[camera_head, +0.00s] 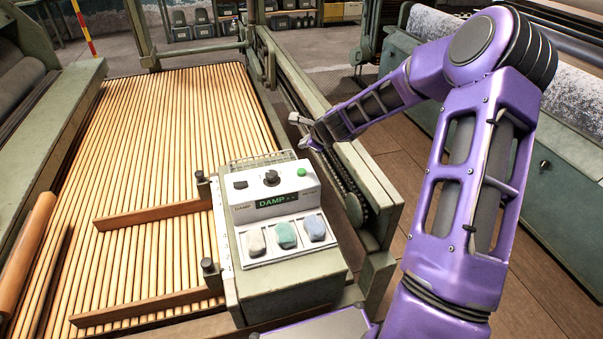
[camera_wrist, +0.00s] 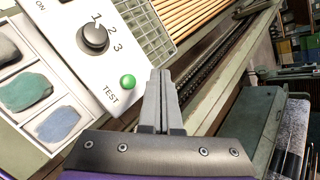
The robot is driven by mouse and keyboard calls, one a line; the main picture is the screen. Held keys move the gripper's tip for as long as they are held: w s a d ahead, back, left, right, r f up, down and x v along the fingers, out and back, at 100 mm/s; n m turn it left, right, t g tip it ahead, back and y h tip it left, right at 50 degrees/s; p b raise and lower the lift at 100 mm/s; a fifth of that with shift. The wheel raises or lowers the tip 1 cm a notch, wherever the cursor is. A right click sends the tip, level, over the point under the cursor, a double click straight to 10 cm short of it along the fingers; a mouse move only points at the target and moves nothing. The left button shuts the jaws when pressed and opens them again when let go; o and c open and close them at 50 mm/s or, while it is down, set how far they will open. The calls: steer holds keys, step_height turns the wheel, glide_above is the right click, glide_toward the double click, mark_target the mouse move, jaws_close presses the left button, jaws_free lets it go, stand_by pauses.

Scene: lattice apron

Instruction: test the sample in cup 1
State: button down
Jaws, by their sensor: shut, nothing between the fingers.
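A white tester (camera_head: 275,190) stands on a grey-green stand, with a display (camera_head: 277,200) reading DAMP. A black selector knob (camera_wrist: 93,38) is marked 1, 2, 3; its pointer appears to face 1. A green button (camera_wrist: 127,81) marked TEST sits beside it; it also shows in the head view (camera_head: 302,172). Below are three cups holding a greyish sample (camera_head: 256,241), a green sample (camera_head: 286,235) and a blue sample (camera_head: 315,228); I see no cup numbers. My gripper (camera_head: 301,130) is shut and empty, above and behind the tester; in the wrist view its fingertips (camera_wrist: 161,76) appear just right of the button.
A wire grid (camera_head: 262,159) lies behind the tester. A wooden-slat lattice (camera_head: 160,120) with dark wooden bars (camera_head: 150,215) fills the left. A green frame rail with a chain (camera_head: 345,185) runs along the tester's right side. Black posts (camera_head: 208,266) stand at its left.

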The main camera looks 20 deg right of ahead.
mark_target(304, 173)
step_height(304, 173, down, 7)
steer(key=b, duration=0.5)
stand_by(1.8)
steer(key=shift+f+b, duration=0.3)
steer(key=shift+f, duration=0.05)
steer(key=shift+f, duration=0.5)
stand_by(0.6)
steer(key=shift+r, duration=0.1)
steer(key=shift+r+p, duration=0.6)
steer(key=shift+r, duration=0.2)
